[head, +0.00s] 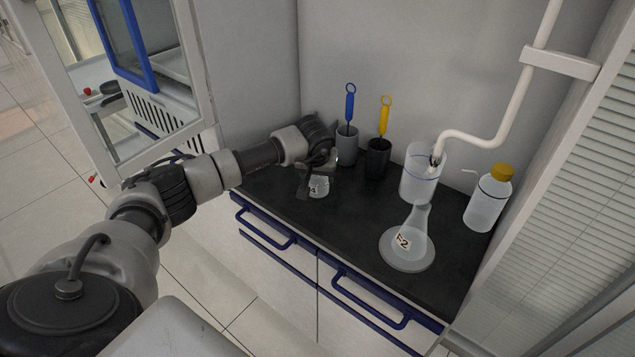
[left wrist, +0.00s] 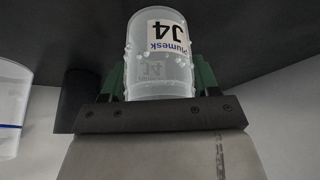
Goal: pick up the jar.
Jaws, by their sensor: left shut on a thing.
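The jar (head: 319,188) is small and clear with a white label and stands at the left part of the black counter. In the left wrist view the jar (left wrist: 158,60) shows its label reading "Plumesk J4", and it sits between the green fingers. My left gripper (head: 322,168) reaches in from the left and is shut on the jar. In the left wrist view the left gripper (left wrist: 160,88) has a finger on each side of the jar. Whether the jar touches the counter is hard to tell. My right gripper is not in view.
A grey cup (head: 347,148) with a blue-handled tool and a black cup (head: 377,160) with a yellow-handled tool stand behind. To the right are a clear beaker (head: 414,182) under a pipe, a flask (head: 407,247) labelled E2 and a yellow-capped bottle (head: 484,207). The counter's (head: 325,235) front middle is clear.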

